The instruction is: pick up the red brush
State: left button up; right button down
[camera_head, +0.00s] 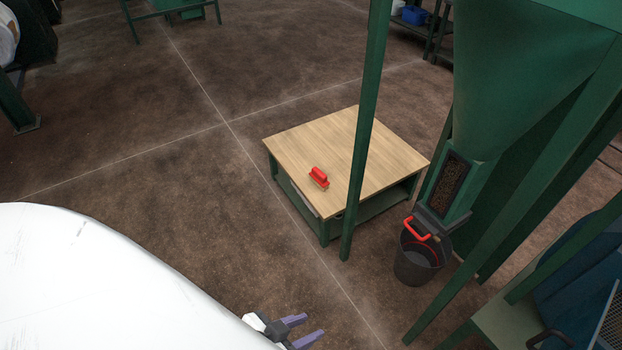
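The red brush (319,177) lies on the light wooden top of a low green-framed table (375,156), near its left front side. It has a red handle on top and a thin tan edge below. My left gripper (314,326) is at the bottom middle of the head view, with two purple fingers apart and nothing between them. It is well short of the table and the brush. My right gripper is not in view.
A green post (365,130) rises in front of the table, right of the brush. A green hopper (520,70) stands to the right, with a dark bucket (416,265) with a red handle below its outlet. The brown floor (190,215) left of the table is clear.

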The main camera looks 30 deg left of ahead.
aim_at(317, 177)
jog(key=u, duration=1.8)
jog(key=i, duration=3.55)
jog(key=z, duration=3.75)
